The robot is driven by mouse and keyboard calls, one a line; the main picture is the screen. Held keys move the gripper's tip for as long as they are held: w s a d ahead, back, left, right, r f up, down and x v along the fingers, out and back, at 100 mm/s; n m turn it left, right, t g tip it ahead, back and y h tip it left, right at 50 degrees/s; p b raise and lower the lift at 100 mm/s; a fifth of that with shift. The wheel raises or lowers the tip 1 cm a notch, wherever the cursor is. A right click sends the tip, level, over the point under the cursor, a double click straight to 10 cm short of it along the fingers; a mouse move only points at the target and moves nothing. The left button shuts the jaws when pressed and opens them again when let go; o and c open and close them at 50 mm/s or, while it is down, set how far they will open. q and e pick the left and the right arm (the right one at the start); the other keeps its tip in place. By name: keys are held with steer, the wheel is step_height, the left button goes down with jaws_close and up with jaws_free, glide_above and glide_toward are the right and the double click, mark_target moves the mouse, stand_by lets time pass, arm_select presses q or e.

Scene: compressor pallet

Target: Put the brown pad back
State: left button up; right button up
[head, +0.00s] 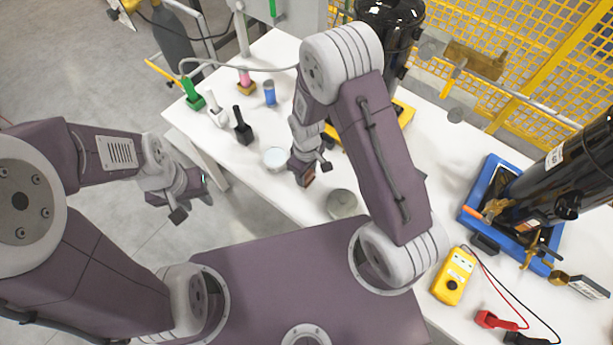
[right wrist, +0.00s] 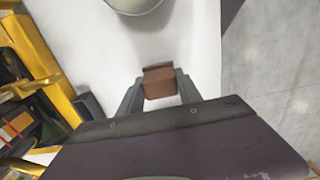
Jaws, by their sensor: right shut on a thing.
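The brown pad (right wrist: 160,82) is a small block held between the two fingers of my right gripper (right wrist: 159,92) in the right wrist view. In the head view my right gripper (head: 310,170) points down over the white table, and a bit of the brown pad (head: 307,180) shows below it. I cannot tell whether the pad touches the table. My left gripper (head: 178,208) is off the table's left edge, over the floor, with no object visible in it; its finger gap is unclear.
Green, white and black holders (head: 243,128) and a blue cylinder (head: 269,93) stand at the back left. A yellow-edged tray (head: 403,112) is behind my arm; a blue tray (head: 474,212) and yellow meter (head: 454,276) are right.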

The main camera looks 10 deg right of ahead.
step_height(320, 180, down, 2)
steer(key=shift+w+f, duration=0.1)
steer(key=shift+f, duration=0.1)
steer(key=shift+f, duration=0.2)
steer(key=o, duration=1.3)
steer(key=shift+r, duration=0.15)
